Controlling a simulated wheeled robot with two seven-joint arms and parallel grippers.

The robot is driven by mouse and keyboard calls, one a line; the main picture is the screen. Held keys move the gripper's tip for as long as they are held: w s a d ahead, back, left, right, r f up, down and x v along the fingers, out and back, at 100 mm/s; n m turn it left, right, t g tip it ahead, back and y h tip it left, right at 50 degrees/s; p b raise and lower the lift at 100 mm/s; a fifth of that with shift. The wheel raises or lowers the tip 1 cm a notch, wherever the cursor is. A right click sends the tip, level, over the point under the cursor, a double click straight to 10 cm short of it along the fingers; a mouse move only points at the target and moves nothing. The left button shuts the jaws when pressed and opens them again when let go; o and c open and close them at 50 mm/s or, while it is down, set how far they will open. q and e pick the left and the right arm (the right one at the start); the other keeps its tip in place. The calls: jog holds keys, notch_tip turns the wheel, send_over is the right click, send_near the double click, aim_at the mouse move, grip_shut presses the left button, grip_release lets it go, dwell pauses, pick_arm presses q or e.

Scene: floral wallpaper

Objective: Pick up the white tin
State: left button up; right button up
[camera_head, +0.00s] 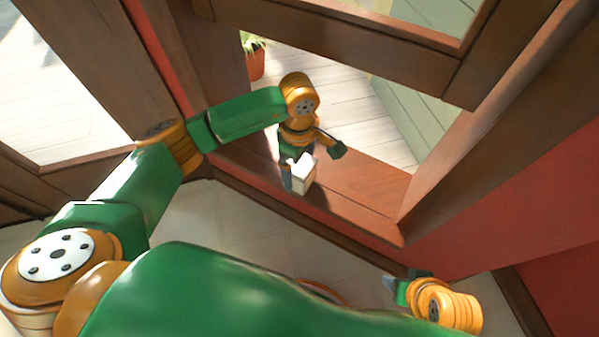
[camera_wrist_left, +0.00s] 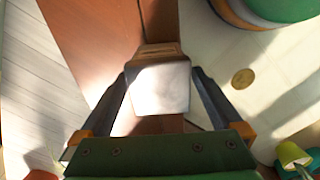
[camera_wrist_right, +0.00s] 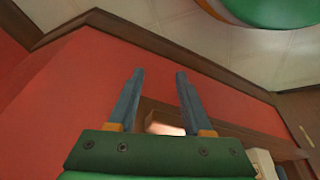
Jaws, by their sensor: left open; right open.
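The white tin (camera_head: 303,175) is a small pale box on the reddish-brown wooden sill of the window opening. My left gripper (camera_head: 312,162) is right at it, with the arm reaching in from the left. In the left wrist view the tin (camera_wrist_left: 160,88) lies between the two open fingers, with a gap visible on each side. The fingers do not appear to grip it. My right gripper (camera_head: 402,281) is low at the right, apart from the tin. In the right wrist view its fingers (camera_wrist_right: 159,75) are open with nothing held between them.
The wooden sill (camera_head: 360,180) has bare room right of the tin. Thick wooden frame posts (camera_head: 480,140) and a red wall (camera_head: 520,200) bound it on the right. A potted plant (camera_head: 255,62) stands beyond the opening. A round gold object (camera_wrist_left: 243,78) lies on the pale floor.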

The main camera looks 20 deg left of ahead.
pick_arm(q)
jog(key=shift+f, duration=0.1)
jog(key=c, duration=1.6)
